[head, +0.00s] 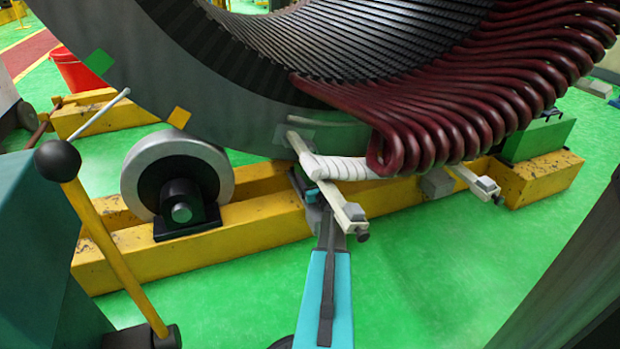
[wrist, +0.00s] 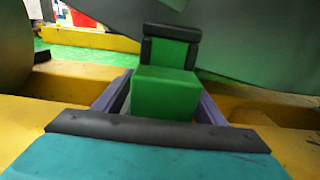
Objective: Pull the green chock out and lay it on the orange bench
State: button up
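The green chock (wrist: 165,92) shows in the wrist view as a bright green block in front of my gripper. Behind its top stands a green plate with a black edge (wrist: 171,47), under the grey curve of the stator ring. My gripper (wrist: 165,100) has one purple-grey finger on each side of the block. Whether the fingers press on its sides is not clear. In the head view my gripper (head: 312,192) reaches in below the ring at the yellow beam, partly behind a pale bar with a clamp. The chock is hidden there. The orange bench cannot be made out.
The stator ring (head: 225,110) and dark red coils (head: 470,110) hang close above my gripper. A grey roller (head: 177,172) sits left on the yellow beam (head: 240,225). A lever with a black knob (head: 58,160) stands at front left. Green floor (head: 440,265) is clear at front right.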

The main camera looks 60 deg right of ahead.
jog(key=c, duration=1.4)
jog(key=shift+s+a, duration=0.1)
